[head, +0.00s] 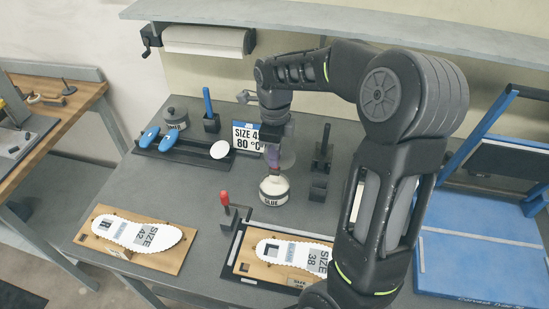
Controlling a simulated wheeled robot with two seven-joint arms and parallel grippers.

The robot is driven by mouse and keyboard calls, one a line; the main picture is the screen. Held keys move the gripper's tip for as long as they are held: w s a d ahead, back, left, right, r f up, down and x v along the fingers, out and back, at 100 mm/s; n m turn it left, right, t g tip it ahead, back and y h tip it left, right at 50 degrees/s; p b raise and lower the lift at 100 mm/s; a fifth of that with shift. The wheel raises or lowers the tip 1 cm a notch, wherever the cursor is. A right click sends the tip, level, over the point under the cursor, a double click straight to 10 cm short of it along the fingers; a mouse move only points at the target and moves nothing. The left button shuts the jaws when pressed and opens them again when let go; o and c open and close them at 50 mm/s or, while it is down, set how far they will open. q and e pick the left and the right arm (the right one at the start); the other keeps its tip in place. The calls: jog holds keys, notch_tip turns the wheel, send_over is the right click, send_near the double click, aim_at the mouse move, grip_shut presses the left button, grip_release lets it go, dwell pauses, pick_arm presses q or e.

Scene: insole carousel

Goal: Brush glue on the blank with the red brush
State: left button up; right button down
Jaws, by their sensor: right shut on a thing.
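My right gripper (274,150) points down over the white glue pot (273,191), behind the middle of the bench. It is shut on the red brush (272,160), of which only a small reddish-purple part shows between the fingers and the pot. The brush's lower end is at the pot's mouth; I cannot tell how deep it reaches. A white insole blank marked size 38 (290,253) lies on a wooden board at the front, partly hidden by my right arm. Another white blank marked size 42 (135,234) lies on a board at the left. My left gripper is out of view.
A red-handled fixture (225,200) stands beside the size 38 board. A blue-handled brush (207,103), a dark can (176,118) and a rack with blue pieces (170,150) are at the back left. A blue press frame (470,265) is at the right. A shelf hangs above.

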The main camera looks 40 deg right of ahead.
jog(key=shift+r, duration=2)
